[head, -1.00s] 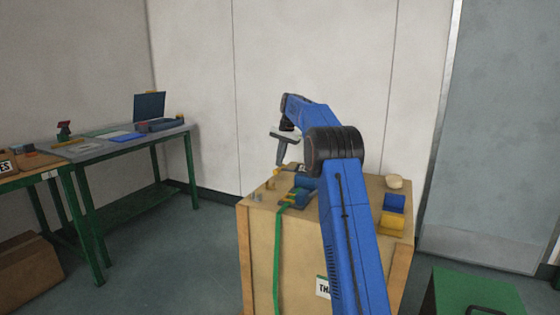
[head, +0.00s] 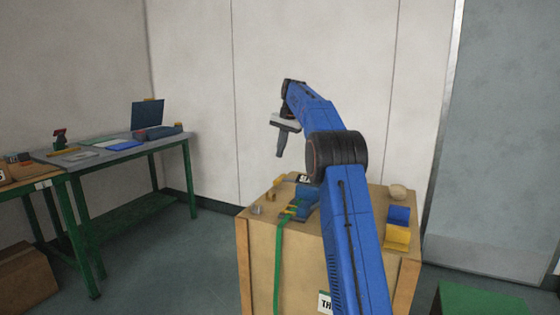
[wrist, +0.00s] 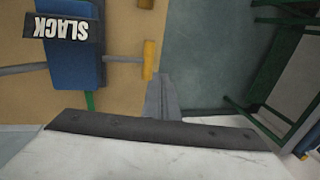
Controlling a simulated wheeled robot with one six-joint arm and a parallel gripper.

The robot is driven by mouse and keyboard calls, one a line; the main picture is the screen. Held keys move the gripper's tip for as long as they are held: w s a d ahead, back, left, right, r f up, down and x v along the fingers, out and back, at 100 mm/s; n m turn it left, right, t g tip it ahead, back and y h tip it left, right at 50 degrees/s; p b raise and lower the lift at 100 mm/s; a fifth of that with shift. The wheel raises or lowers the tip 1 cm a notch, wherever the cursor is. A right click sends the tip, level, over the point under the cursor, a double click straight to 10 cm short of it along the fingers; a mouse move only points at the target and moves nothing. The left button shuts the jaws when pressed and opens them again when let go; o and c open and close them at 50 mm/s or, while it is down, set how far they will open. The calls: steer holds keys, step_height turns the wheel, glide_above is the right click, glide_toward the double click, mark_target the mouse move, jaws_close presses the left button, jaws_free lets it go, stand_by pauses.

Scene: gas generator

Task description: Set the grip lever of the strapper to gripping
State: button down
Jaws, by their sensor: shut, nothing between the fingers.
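The blue strapper (head: 304,206) lies on top of the wooden crate (head: 262,262), with a green strap (head: 279,262) running from it down the crate's front. In the wrist view the strapper's blue body (wrist: 72,62) is at upper left, beside a label reading SLACK (wrist: 63,27). A grey rod with a yellow crosswise handle (wrist: 149,60), apparently the grip lever, sticks out to its right. My gripper (head: 279,154) is shut and empty, pointing down above the crate, apart from the strapper. Its fingers (wrist: 163,97) appear just below and right of the yellow handle in the wrist view.
A green-legged workbench (head: 165,140) stands at left. A green box (head: 480,301) is at lower right.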

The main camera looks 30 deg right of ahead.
steer(key=v, duration=0.3)
steer(key=w+v, duration=0.1)
steer(key=v, duration=0.1)
steer(key=shift+s+a+r, duration=0.1)
steer(key=shift+a+r, duration=0.05)
steer(key=shift+a, duration=0.15)
steer(key=s+a+r+n, duration=0.1)
steer(key=s+a+n, duration=0.1)
steer(key=s+a, duration=0.5)
steer(key=s+a+n+t+h, duration=0.1)
steer(key=s+a, duration=0.3)
steer(key=s, duration=0.8)
steer(key=s+a+r+n, duration=0.1)
steer(key=s+a+n, duration=0.1)
steer(key=s+a, duration=0.5)
steer(key=s+a+f+n, duration=0.1)
steer(key=s+f, duration=0.7)
steer(key=s, duration=0.3)
steer(key=s+a+f+n+t, duration=0.1)
steer(key=s+f+n, duration=0.1)
steer(key=s+f, duration=0.6)
steer(key=s+a+f+n, duration=0.2)
steer(key=s+f, duration=0.6)
steer(key=s, duration=0.7)
steer(key=shift+s+f+t+h, duration=0.2)
steer(key=shift+f+t+h, duration=0.1)
steer(key=shift+f+t, duration=0.1)
